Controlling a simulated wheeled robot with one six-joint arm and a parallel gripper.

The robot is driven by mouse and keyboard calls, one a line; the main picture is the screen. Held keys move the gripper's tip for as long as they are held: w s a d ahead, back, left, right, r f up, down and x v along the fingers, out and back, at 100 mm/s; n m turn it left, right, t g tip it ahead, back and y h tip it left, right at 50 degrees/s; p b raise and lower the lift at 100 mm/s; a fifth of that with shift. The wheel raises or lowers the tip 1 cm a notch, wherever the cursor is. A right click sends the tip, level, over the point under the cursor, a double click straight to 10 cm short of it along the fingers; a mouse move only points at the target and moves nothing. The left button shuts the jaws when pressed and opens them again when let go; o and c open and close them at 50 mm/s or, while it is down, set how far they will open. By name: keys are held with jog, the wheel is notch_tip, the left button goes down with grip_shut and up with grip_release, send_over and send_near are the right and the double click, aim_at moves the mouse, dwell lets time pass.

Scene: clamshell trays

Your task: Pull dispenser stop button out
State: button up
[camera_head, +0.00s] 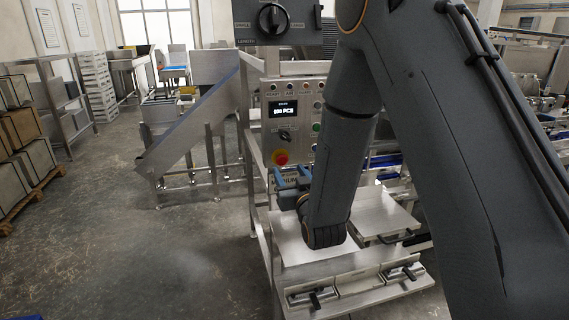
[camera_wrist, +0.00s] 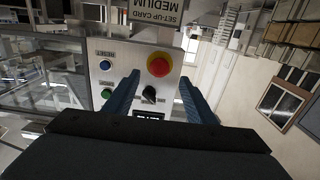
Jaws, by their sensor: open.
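The red stop button (camera_head: 281,157) sits on a yellow base at the lower left of the dispenser's grey control panel (camera_head: 299,148). In the wrist view, which shows the panel upside down, the button (camera_wrist: 159,66) appears between the two blue fingers. My gripper (camera_head: 291,173) is open and empty, just below the button in the head view. In the wrist view my gripper (camera_wrist: 158,80) has one finger on each side of the button in the picture. I cannot tell how far the fingertips are from the panel, or whether the button is pressed in.
A black selector knob (camera_wrist: 149,95), a blue button (camera_wrist: 106,65) and a green button (camera_wrist: 106,93) are close to the stop button. A set-up card (camera_wrist: 158,12) is beyond it. A steel table (camera_head: 380,212) lies below the panel, and a sloped conveyor (camera_head: 188,122) stands left.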

aim_at(283, 161)
jog(key=shift+p+x, duration=0.95)
jog(key=shift+x, duration=2.1)
